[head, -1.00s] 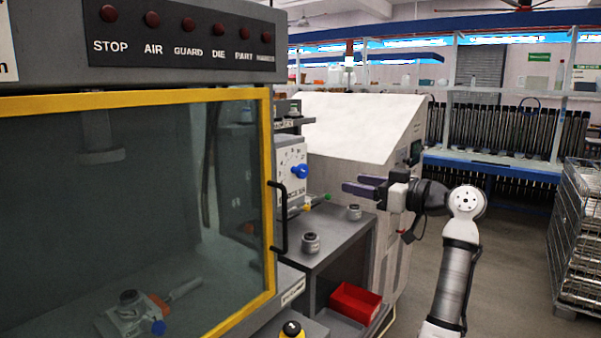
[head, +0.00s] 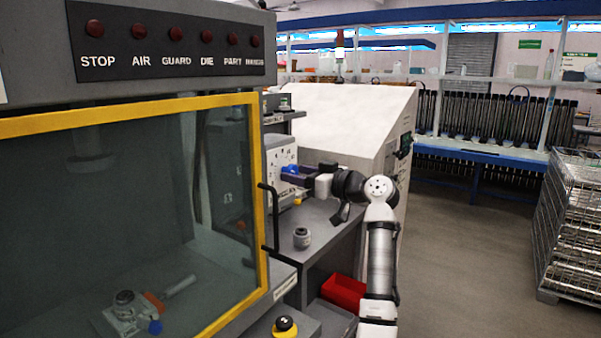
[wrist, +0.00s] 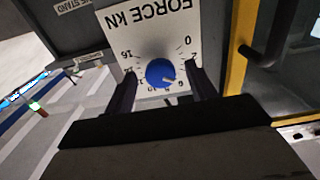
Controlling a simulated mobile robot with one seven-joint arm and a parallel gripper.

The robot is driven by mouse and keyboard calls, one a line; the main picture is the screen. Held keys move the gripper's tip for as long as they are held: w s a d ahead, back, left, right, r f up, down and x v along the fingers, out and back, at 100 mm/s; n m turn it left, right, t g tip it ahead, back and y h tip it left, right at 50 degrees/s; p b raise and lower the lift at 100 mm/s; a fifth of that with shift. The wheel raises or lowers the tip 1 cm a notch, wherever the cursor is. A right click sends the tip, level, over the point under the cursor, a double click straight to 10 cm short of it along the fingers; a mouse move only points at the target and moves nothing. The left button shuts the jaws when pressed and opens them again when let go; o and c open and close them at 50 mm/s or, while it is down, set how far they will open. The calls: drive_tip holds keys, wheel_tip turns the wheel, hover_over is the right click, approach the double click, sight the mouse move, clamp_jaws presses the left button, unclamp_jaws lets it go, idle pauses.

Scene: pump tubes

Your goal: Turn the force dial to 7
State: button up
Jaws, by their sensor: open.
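The force dial is a blue round knob (wrist: 160,72) on a white plate (wrist: 150,32) marked FORCE kN, upside down in the wrist view. A pale mark on the knob points to the lower right, roughly towards the 6; its exact reading is too small to tell. My gripper (wrist: 161,70) is open, with one dark finger on each side of the knob. I cannot tell whether either finger touches it. The right finger hides part of the scale near 4. In the head view my gripper (head: 291,176) is at the dial panel, largely covering the knob.
A black door handle (head: 272,215) on the yellow-framed guard stands left of my gripper, and shows close by in the wrist view (wrist: 272,45). A grey round part (head: 302,238) sits on the bench below. A red bin (head: 344,291) is lower down.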

drive_tip(key=c, duration=1)
drive_tip(key=m+p, duration=0.1)
drive_tip(key=m, duration=0.2)
drive_tip(key=shift+r+m+p, duration=0.1)
drive_tip(key=shift+m+p, duration=0.25)
drive_tip(key=shift+m, duration=0.05)
drive_tip(key=m+p, duration=0.2)
drive_tip(key=m, duration=0.2)
drive_tip(key=shift+m, duration=0.4)
drive_tip(key=o, duration=1)
